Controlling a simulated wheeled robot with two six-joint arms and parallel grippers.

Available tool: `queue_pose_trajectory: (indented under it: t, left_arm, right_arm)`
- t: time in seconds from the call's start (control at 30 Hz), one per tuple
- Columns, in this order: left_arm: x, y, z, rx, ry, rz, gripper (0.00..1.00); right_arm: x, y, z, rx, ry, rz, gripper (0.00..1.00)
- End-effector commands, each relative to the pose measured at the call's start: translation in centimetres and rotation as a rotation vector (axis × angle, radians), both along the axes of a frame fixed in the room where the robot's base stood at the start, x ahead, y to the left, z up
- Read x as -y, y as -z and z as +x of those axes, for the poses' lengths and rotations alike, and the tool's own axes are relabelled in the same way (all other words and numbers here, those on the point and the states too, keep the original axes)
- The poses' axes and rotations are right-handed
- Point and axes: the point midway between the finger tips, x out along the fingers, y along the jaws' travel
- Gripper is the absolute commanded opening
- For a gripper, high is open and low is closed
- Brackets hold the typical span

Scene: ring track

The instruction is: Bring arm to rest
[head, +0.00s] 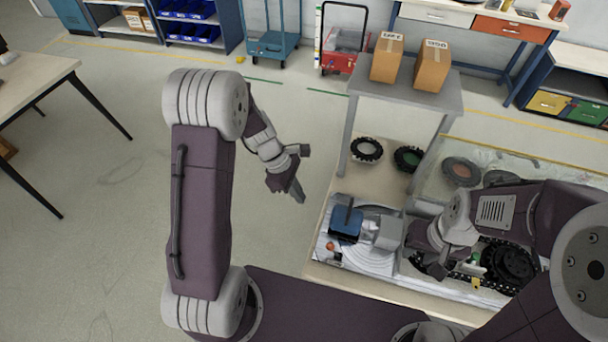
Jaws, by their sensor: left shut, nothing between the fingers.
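My left arm rises from the bottom and bends over at the top. Its gripper (299,194) hangs over the open floor, left of the work table, shut and empty. My right arm comes in from the right, low over the table. Its gripper (440,268) is beside a black ring-shaped track (510,262), and its wrist hides part of that area. I cannot tell whether its fingers are open or whether they touch anything.
The work table (325,272) holds a blue-and-grey device (346,221) and several dark rings. A grey raised stand (400,88) carries two cardboard boxes (387,57). Another table (30,85) is at far left. The floor between is clear.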

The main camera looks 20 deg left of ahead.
Motion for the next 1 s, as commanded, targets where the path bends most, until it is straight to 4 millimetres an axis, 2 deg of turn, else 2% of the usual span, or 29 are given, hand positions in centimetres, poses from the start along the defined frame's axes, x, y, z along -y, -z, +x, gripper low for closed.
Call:
queue_pose_trajectory:
  t: [0.2,0.27,0.3,0.37,0.47,0.5,0.6,0.67,0.73,0.8,1.0]
  left_arm:
    - [0.2,-0.1,0.1,0.004,0.006,0.001,0.0]
    - [0.7,-1.3,0.6,0.039,0.021,0.004,0.0]
    - [1.1,-2.6,0.8,0.07,0.037,0.008,0.0]
    - [1.8,-4.5,-0.4,0.108,0.093,0.032,0.0]
    - [1.1,-6.4,-4.6,0.205,0.365,0.141,0.0]
    - [0.5,-6.6,-6.3,0.249,0.522,0.194,0.0]
    - [-1.6,-6.3,-10.1,0.332,0.952,0.306,0.0]
    - [-2.6,-5.6,-11.4,0.348,1.147,0.335,0.0]
    - [-3.3,-5.0,-12.1,0.358,1.317,0.348,0.0]
    - [-3.6,-5.0,-11.8,0.38,1.42,0.361,0.0]
    - [-3.6,-5.0,-11.6,0.395,1.478,0.362,0.0]
  right_arm:
    - [0.0,0.0,0.0,0.0,0.0,0.0,0.36]
    - [0.0,0.0,0.0,0.0,0.0,0.0,0.36]
    - [0.0,0.1,0.0,0.0,0.0,0.0,0.36]
    - [0.0,0.1,0.0,0.0,0.0,0.0,0.36]
    - [0.0,0.2,0.0,0.0,0.0,0.0,0.36]
    - [0.0,0.3,0.0,0.0,0.0,0.0,0.36]
    - [0.0,0.3,0.0,0.0,0.0,0.0,0.36]
    - [0.0,0.3,0.0,0.0,0.0,0.0,0.36]
    - [0.0,0.3,0.0,0.0,0.0,0.0,0.36]
    - [0.0,0.3,0.0,0.0,0.0,0.0,0.36]
    - [0.0,0.3,0.0,0.0,0.0,0.0,0.36]
